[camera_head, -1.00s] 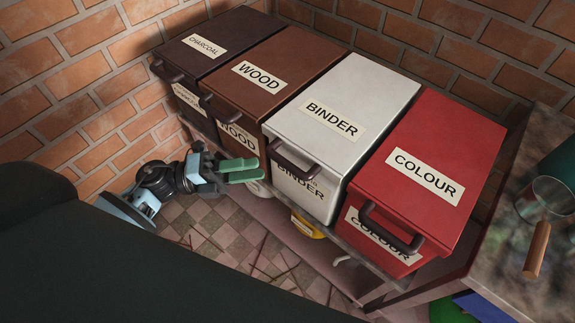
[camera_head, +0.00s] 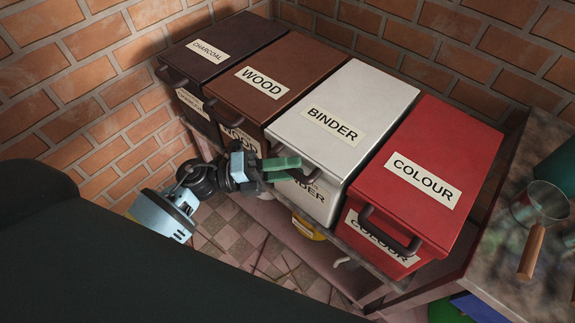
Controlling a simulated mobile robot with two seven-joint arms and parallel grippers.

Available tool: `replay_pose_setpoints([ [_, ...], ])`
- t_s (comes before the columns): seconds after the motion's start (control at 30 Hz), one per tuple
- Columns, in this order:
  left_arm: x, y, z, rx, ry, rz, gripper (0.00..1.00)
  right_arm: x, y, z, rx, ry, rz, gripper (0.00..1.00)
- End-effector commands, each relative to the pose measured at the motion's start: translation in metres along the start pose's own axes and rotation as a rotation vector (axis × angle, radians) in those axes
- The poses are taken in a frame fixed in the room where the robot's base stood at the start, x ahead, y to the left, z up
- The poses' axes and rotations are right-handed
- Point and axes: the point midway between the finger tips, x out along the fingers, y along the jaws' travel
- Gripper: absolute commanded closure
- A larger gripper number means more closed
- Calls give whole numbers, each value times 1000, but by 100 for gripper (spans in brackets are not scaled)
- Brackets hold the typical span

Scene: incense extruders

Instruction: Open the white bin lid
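The white bin (camera_head: 372,90), labelled BINDER, stands between the brown and red bins. Its lid (camera_head: 350,88) is shut. Its dark handle (camera_head: 306,177) is on the front and is partly hidden by my gripper. My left gripper (camera_head: 288,168) reaches in from the left, with its green fingers at the left part of this handle. The fingers look a little apart, one above the other. I cannot tell whether the handle lies between them or whether they touch it. My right gripper is not in view.
The charcoal bin (camera_head: 225,40) and wood bin (camera_head: 290,58) stand to the left, the red colour bin (camera_head: 440,140) to the right, all shut. A brick wall is behind. A worktop (camera_head: 500,245) with a handled metal pot (camera_head: 543,205) is at right.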

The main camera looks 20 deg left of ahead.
Motion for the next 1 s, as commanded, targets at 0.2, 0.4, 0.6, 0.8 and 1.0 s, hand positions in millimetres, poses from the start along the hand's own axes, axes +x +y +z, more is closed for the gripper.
replay_pose_setpoints([
  [0.2, 0, 0, 0, -1, 0, 0, 69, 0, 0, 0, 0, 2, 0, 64],
  [0.4, 0, 0, 0, -1, -1, 0, 95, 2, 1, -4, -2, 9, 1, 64],
  [0.6, 0, 0, 0, -1, -1, 0, 100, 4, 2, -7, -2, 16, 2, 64],
  [0.8, 1, -3, 2, -4, -1, 4, 100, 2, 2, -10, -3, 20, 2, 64],
  [1.0, 8, -25, 17, -28, 0, 33, 100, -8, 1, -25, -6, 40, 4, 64],
])
